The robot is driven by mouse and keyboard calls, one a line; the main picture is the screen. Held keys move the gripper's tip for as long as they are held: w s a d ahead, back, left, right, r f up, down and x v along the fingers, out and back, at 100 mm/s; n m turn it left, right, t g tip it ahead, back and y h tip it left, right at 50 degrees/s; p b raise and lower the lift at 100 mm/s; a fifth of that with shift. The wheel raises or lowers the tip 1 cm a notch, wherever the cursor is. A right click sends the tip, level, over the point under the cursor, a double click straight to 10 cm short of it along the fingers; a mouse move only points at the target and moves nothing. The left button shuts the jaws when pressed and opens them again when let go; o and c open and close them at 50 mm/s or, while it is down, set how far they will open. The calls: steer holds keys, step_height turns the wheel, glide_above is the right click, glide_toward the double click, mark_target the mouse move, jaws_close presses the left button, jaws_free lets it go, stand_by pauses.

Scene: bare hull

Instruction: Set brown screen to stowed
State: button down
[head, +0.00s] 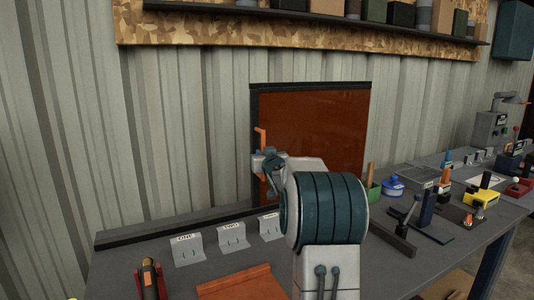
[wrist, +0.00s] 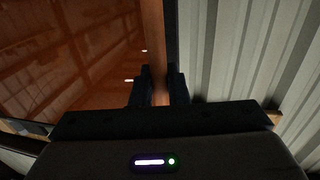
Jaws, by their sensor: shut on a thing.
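The brown screen (head: 325,120) is an upright brown, see-through panel with a dark frame, standing at the back of the bench against the ribbed wall. It also fills the left of the wrist view (wrist: 70,60). An orange handle (head: 261,138) stands upright along its left edge. My gripper (head: 268,172) is at this handle, and my arm hides the lower middle of the screen. In the wrist view my gripper (wrist: 159,88) has its two dark fingers closed on either side of the orange-brown handle bar (wrist: 158,45). No mark reading stowed is legible.
A low dark rail (head: 170,228) runs along the bench back, left of the screen. Small grey holders marked ONE (head: 187,250) and TWO (head: 232,236) stand before it, with a third partly hidden. Several tools and blocks crowd the right side. A shelf (head: 320,15) hangs above.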

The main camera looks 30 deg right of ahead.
steer(key=shift+d+r, duration=0.15)
steer(key=shift+r, duration=0.05)
steer(key=c, duration=1.6)
jaws_free()
steer(key=shift+o, duration=0.5)
steer(key=shift+d+f, duration=0.1)
steer(key=shift+d, duration=0.1)
steer(key=shift+a, duration=0.1)
steer(key=b+v, duration=0.1)
steer(key=v, duration=1.2)
steer(key=shift+s, duration=0.4)
steer(key=shift+a, duration=0.15)
